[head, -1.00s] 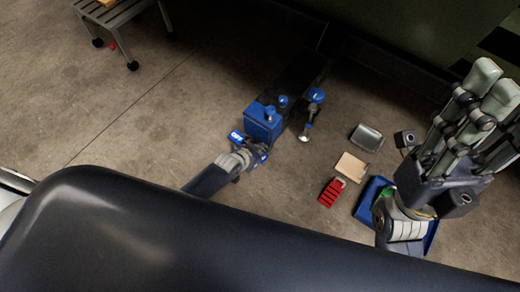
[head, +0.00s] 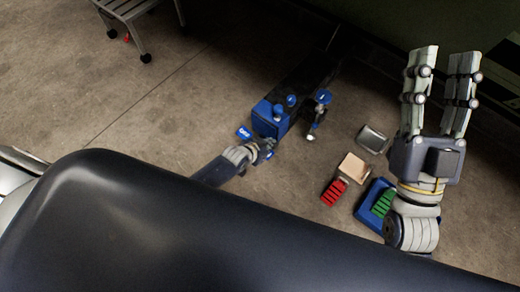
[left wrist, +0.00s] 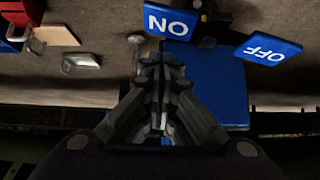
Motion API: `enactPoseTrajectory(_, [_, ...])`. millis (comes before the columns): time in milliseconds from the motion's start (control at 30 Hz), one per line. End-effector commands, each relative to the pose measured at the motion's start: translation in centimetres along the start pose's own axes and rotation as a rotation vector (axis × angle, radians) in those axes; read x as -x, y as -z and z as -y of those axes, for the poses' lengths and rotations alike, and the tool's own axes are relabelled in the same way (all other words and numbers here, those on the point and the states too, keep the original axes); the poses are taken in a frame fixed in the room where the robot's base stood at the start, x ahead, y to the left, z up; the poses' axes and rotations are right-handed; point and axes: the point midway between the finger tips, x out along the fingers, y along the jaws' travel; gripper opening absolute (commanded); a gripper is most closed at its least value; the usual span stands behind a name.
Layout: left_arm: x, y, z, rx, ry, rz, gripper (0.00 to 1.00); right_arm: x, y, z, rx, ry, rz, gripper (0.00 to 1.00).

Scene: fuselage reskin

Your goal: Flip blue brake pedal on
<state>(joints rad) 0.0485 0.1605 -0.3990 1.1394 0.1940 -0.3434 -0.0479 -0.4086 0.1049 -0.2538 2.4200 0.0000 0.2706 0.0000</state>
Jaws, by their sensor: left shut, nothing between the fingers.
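A blue machine (head: 268,122) stands on the floor, low in front of me. Its ON pedal (left wrist: 172,22) is a blue plate with white letters, upside down at the top of the left wrist view. The tilted OFF pedal (left wrist: 267,49) is to its right there; it also shows in the head view (head: 244,132). My left gripper (head: 264,147) is shut and empty beside the pedals. In the left wrist view its fingertips (left wrist: 158,52) appear just below the ON pedal; contact cannot be told. My right gripper (head: 442,62) is open, raised and empty, away from the machine.
A red block rack (head: 334,191), a beige board (head: 353,167), a metal tray (head: 373,139) and a blue bin (head: 366,210) with green items lie on the floor to the right. A grey cart (head: 126,12) stands at upper left. The floor between is clear.

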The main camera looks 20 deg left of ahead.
Motion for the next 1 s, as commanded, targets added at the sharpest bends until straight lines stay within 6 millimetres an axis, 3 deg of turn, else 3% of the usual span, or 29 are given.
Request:
enactPoseTrajectory(233, [0.9,1.0,0.0,0.0,0.0,0.0,0.0,0.5,-4.7,-0.6,0.011,-0.011,0.26,0.4])
enactPoseTrajectory(467, [2.5,0.9,-0.2,0.001,0.0,0.001,0.0,2.4,-8.9,-1.3,0.019,-0.024,0.503,0.4])
enactPoseTrajectory(767, [4.7,0.9,-0.5,0.001,0.0,0.0,0.0,6.7,-13.4,-2.1,0.027,-0.043,0.819,0.4])
enactPoseTrajectory(1000, [6.5,0.9,-0.8,0.001,0.0,0.0,0.0,11.2,-15.7,-2.7,0.029,-0.061,1.071,0.4])
